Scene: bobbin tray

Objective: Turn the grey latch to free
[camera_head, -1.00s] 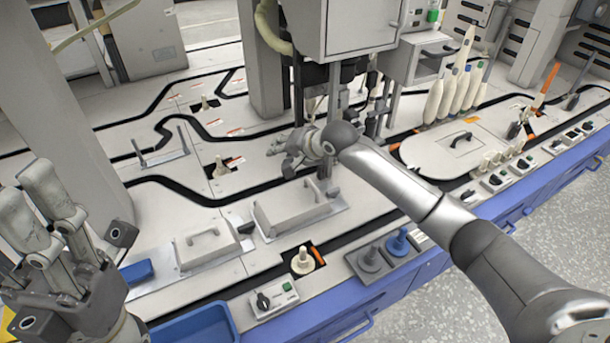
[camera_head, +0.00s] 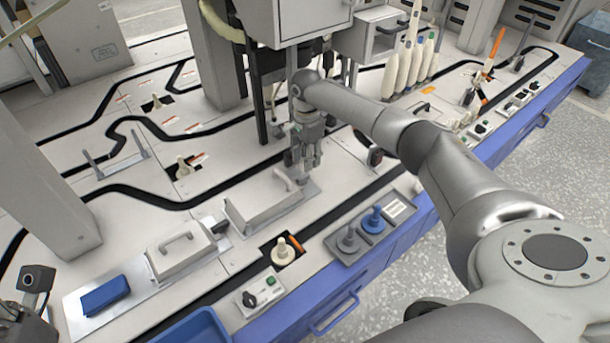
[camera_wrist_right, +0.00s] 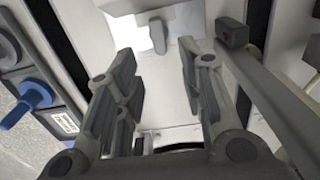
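The grey latch (camera_wrist_right: 157,36) shows in the right wrist view as a small grey lever on a light plate, beside the end of a grey box cover (camera_wrist_right: 125,5). It lies beyond my right gripper (camera_wrist_right: 150,60), between the lines of its two spread fingers; I see no contact. In the head view my right gripper (camera_head: 304,172) points down over the right end of the same grey cover (camera_head: 262,208) and hides most of the latch there. The right gripper is open and empty. Of my left arm only a wrist part shows at the lower left corner; its fingers are out of view.
A second cover with a handle (camera_head: 180,252) and a blue block (camera_head: 105,294) lie to the left. In front are a cream peg (camera_head: 284,250), a switch box (camera_head: 260,294), and grey and blue knobs (camera_head: 373,220). White bobbins (camera_head: 405,65) stand at the back right.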

